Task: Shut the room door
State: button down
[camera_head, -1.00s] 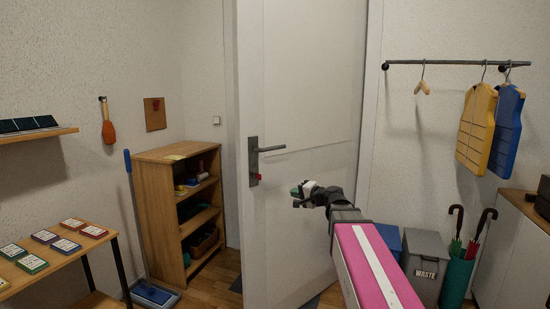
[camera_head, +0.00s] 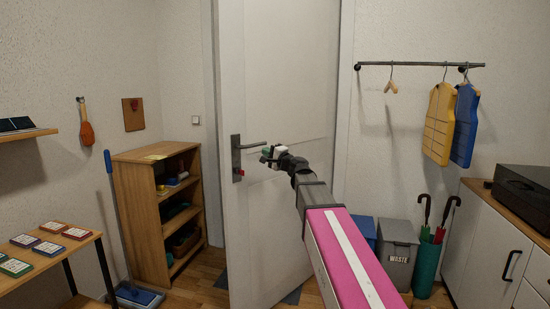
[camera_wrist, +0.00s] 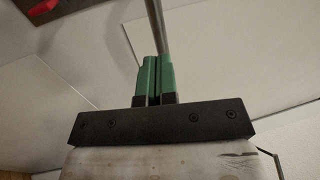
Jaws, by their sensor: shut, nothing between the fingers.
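The white room door (camera_head: 290,80) stands ajar, its left free edge swung out into the room. Its grey lever handle (camera_head: 251,146) is on the left side of the door, with a small red piece (camera_head: 238,173) below it. My gripper (camera_head: 267,155) is at the right end of the lever, in front of the door. In the wrist view its green fingers (camera_wrist: 155,78) are pressed together and empty. The grey lever (camera_wrist: 155,20) runs up from behind the fingertips, and the red piece (camera_wrist: 42,6) shows at top left. I cannot tell whether the fingers touch the lever or door.
A wooden shelf unit (camera_head: 133,210) stands left of the door, with a blue mop (camera_head: 110,200) beside it. A grey waste bin (camera_head: 398,250) and a green umbrella stand (camera_head: 427,265) are to the right. Some bare floor shows by the door's foot.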

aim_at(256, 146)
jog(key=shift+x, duration=2.55)
